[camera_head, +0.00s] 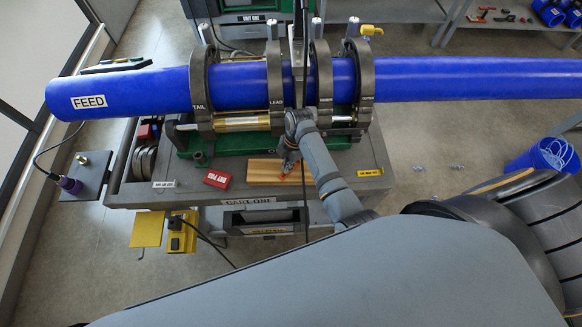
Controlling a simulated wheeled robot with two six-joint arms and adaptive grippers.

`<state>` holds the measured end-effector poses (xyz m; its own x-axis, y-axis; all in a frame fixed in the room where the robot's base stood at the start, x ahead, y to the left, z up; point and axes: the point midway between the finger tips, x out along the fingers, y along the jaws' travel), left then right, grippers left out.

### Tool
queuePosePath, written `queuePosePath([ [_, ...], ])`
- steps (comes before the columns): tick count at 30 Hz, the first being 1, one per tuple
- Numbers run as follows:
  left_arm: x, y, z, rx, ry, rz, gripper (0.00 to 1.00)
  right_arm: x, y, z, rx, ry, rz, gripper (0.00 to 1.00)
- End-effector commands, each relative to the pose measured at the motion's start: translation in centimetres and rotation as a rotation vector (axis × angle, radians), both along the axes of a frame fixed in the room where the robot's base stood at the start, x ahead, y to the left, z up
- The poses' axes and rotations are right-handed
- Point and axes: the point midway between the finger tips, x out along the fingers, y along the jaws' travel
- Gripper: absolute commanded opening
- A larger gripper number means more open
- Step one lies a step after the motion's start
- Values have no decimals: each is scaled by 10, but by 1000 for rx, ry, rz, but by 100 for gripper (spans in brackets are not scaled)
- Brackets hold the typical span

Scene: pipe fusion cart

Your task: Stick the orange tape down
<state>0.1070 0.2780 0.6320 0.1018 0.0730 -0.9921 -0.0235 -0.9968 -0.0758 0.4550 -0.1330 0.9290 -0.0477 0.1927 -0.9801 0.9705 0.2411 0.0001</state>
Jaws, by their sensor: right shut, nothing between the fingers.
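My right gripper (286,170) points down at the wooden board (262,170) on the cart top, its fingers shut and empty. A small orange patch (293,178), which looks like the orange tape, shows on the board right at the fingertips. The gripper partly hides it, and I cannot tell whether it lies flat or whether the fingers touch it. My left gripper is not in view.
A long blue pipe (430,78) runs across the cart, held in dark ring clamps (201,92). A red block (217,178) lies left of the board, and a yellow label (370,172) is at the cart's right edge. A blue bin (545,160) stands on the floor at right.

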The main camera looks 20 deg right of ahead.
Motion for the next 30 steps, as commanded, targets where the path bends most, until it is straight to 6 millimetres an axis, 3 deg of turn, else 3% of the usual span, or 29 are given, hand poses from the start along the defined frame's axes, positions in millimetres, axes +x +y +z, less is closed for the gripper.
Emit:
queuePosePath([
  [30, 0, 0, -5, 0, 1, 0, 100, 0, 0, -11, 0, 1, 0, 0],
])
